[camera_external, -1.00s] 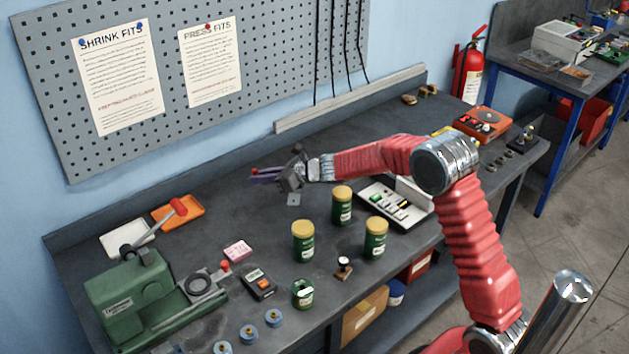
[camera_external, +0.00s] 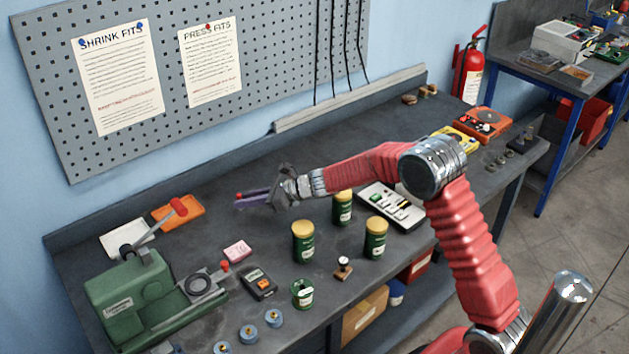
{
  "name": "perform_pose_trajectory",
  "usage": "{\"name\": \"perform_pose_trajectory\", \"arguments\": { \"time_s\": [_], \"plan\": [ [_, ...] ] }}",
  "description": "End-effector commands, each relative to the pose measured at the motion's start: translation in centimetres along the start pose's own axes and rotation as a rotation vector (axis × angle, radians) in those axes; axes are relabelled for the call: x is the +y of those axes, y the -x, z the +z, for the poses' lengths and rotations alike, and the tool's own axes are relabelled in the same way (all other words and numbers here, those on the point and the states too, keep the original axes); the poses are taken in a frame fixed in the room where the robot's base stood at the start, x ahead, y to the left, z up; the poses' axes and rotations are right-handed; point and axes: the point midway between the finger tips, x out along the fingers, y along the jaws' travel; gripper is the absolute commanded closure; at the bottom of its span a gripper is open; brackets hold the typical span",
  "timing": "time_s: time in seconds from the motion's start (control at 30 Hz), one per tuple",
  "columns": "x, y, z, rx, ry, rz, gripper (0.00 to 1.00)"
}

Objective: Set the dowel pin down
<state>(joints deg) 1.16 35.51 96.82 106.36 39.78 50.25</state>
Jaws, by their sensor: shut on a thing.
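My gripper (camera_external: 243,201) is above the middle of the grey bench, left of the green jars, with its purple fingers pointing left. It is shut on the dowel pin (camera_external: 239,195), of which only a small reddish end shows at the fingertips. The fingers hide the rest of the pin, and its tilt is too small to tell. I cannot tell exactly how high the fingertips are over the bench top (camera_external: 215,230).
A green press (camera_external: 125,295) stands at the left front, with an orange tray (camera_external: 190,214) and white tray (camera_external: 112,238) behind it. A pink block (camera_external: 237,250), a dark meter (camera_external: 260,284) and yellow-lidded jars (camera_external: 303,243) stand in front of my gripper.

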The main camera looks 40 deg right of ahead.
Motion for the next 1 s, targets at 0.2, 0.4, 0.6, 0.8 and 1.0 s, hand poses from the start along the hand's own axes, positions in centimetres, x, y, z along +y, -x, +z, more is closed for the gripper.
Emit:
{"name": "perform_pose_trajectory", "arguments": {
  "time_s": [0.2, 0.4, 0.6, 0.8, 1.0],
  "plan": [
    [0.0, -1.1, -2.5, 0.0, 0.0, 0.0, 1.0],
    [0.0, -1.1, -2.6, -0.001, 0.001, -0.001, 1.0],
    [0.0, -1.3, -3.0, 0.0, -0.001, -0.001, 1.0],
    [0.0, -2.2, -5.3, 0.001, -0.002, -0.001, 1.0],
    [-0.1, -2.5, -6.1, -0.001, 0.001, -0.001, 1.0]
  ]
}}
